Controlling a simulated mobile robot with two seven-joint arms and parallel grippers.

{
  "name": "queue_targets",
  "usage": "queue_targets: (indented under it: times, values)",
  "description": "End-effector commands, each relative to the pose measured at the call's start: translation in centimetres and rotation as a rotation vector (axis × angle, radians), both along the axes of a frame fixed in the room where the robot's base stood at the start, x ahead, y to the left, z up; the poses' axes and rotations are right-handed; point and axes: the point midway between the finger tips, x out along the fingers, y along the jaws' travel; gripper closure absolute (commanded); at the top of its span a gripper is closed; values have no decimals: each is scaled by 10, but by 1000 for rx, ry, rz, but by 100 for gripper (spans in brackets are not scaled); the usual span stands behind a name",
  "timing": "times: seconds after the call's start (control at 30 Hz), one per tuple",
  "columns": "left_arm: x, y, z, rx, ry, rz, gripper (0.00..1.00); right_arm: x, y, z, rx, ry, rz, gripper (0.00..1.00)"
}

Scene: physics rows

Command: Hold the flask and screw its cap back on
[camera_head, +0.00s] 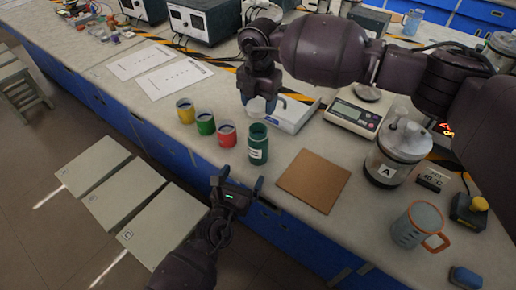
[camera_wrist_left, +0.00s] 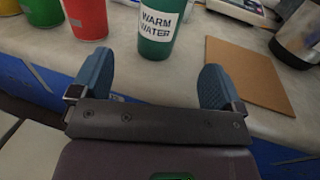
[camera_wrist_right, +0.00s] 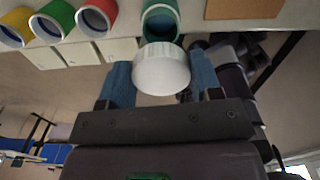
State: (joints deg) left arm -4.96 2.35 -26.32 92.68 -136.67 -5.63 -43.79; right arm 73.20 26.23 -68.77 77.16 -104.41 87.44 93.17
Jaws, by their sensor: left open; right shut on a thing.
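The green flask (camera_head: 258,144), labelled WARM WATER, stands upright and open-topped near the table's front edge. It also shows in the left wrist view (camera_wrist_left: 158,30) and, from above, in the right wrist view (camera_wrist_right: 161,22). My left gripper (camera_head: 236,185) is open and empty, in front of the flask and apart from it, with the flask beyond its fingers. My right gripper (camera_head: 262,104) is above and behind the flask in the head view. It is shut on a white round cap (camera_wrist_right: 161,70), close to the flask's mouth in the right wrist view. The cap is not clear in the head view.
Red (camera_head: 227,134), green (camera_head: 205,123) and yellow (camera_head: 185,111) cups stand left of the flask. A brown board (camera_head: 313,181) lies to its right. Further right are a scale (camera_head: 353,115), a metal vessel marked A (camera_head: 397,155) and a mug (camera_head: 417,226).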

Motion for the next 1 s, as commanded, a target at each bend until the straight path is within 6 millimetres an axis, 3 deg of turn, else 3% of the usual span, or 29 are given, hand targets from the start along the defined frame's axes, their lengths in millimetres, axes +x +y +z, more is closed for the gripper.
queue_targets:
  times: [0.7, 1.0]
  values:
    - [93, -36, 1, 0, -1, -1, 7, 0, 0, 0, 0, 0, 1, 63]
    - [109, -42, 0, -1, 0, 0, 7, 0, 0, 0, 0, 0, 1, 63]
